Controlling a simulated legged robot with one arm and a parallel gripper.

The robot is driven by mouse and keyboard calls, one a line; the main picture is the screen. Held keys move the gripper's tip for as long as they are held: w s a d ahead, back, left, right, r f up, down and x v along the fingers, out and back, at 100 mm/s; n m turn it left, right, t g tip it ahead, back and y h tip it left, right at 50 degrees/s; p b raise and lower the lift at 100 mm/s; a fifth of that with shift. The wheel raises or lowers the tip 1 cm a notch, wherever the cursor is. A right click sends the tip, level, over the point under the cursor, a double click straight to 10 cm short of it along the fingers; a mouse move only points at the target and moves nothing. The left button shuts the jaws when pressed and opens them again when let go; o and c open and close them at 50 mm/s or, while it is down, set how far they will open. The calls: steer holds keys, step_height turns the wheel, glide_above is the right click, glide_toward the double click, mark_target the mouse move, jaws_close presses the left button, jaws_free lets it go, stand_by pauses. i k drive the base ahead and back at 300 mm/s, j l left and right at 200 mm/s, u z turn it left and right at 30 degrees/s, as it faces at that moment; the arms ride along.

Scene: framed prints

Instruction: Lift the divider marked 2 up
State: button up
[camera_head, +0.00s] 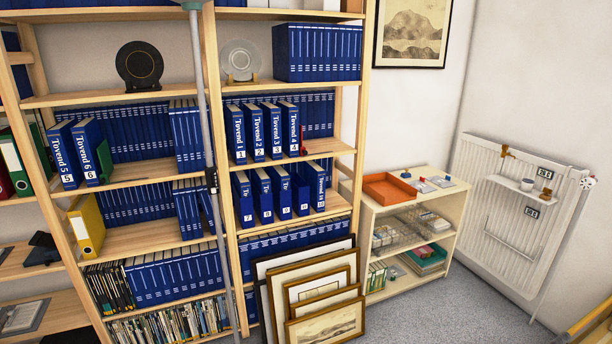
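A blue book-like volume marked 2 (257,133) stands upright on the middle shelf of the right bookcase, its spine facing out. It is between similar volumes marked 1 (236,135) and 3 (275,130), with one marked 4 (292,128) to the right. I cannot make out a separate divider with a 2 on it. My gripper is not in view.
A thin grey upright pole (203,110) stands in front of the bookcases, left of volume 1. Framed prints (325,325) lean against the lower right bookcase. A low shelf unit (452,210) with an orange tray (388,189) stands right. Grey carpet (440,315) is clear there.

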mark_target(442, 182)
steer(key=i+z, duration=0.1)
steer(key=i, duration=0.35)
steer(key=i+j+z, duration=0.1)
steer(key=i, duration=0.35)
steer(key=i+j+z, duration=0.1)
steer(key=i, duration=0.3)
steer(key=i+l+z, duration=0.2)
steer(key=i+z, duration=0.15)
steer(key=i, duration=0.2)
steer(key=i+z, duration=0.4)
steer(key=i, duration=0.15)
steer(key=i+l+u, duration=0.15)
steer(key=i+l, duration=0.55)
steer(key=i, duration=0.1)
